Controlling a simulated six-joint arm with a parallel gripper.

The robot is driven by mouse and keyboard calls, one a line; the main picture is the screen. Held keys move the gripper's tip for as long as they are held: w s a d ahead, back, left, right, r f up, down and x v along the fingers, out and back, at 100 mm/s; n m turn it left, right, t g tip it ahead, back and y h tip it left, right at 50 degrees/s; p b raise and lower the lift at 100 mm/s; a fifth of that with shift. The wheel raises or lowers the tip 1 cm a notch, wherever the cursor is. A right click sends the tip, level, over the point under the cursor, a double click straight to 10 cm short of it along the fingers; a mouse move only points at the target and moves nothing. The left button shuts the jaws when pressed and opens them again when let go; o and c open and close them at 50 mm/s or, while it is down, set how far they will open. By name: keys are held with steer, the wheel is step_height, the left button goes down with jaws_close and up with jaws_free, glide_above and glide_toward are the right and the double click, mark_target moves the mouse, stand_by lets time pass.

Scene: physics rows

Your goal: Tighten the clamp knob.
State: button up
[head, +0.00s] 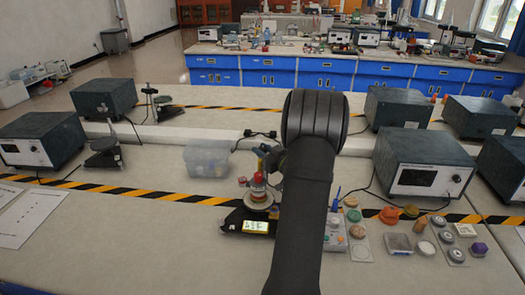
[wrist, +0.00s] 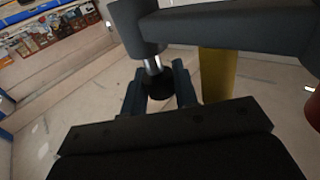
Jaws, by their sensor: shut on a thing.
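In the wrist view, a black clamp knob (wrist: 158,86) sits on a short shiny metal shaft below a grey clamp body (wrist: 225,24). My gripper (wrist: 157,76) reaches up from the bottom of the wrist view, with one blue finger on each side of the knob. The fingers are shut on the knob. A yellow post (wrist: 217,75) stands just right of the fingers, under the clamp body. In the head view my own arm covers the gripper and the knob, so their contact cannot be seen there.
Several small dishes and weights lie to the right, before a grey instrument box (head: 425,165). The front left bench is clear beyond some papers (head: 25,215).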

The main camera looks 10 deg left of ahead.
steer(key=o, duration=0.7)
steer(key=shift+c, duration=0.2)
steer(key=shift+n+g+y, duration=0.6)
steer(key=shift+g, duration=0.1)
steer(key=v, duration=1.8)
steer(key=m+t+h, duration=0.1)
glide_toward(259, 180)
steer(key=shift+m+t+h, duration=0.3)
steer(key=shift+t, duration=0.1)
steer(key=x, duration=1.1)
steer(key=shift+w+a, duration=0.2)
steer(key=shift+d+m+t+h, duration=0.1)
steer(key=shift+m+t+h, duration=1.85)
steer(key=shift+h, duration=0.55)
steer(key=v, duration=1.7)
steer(key=shift+s+h, duration=0.3)
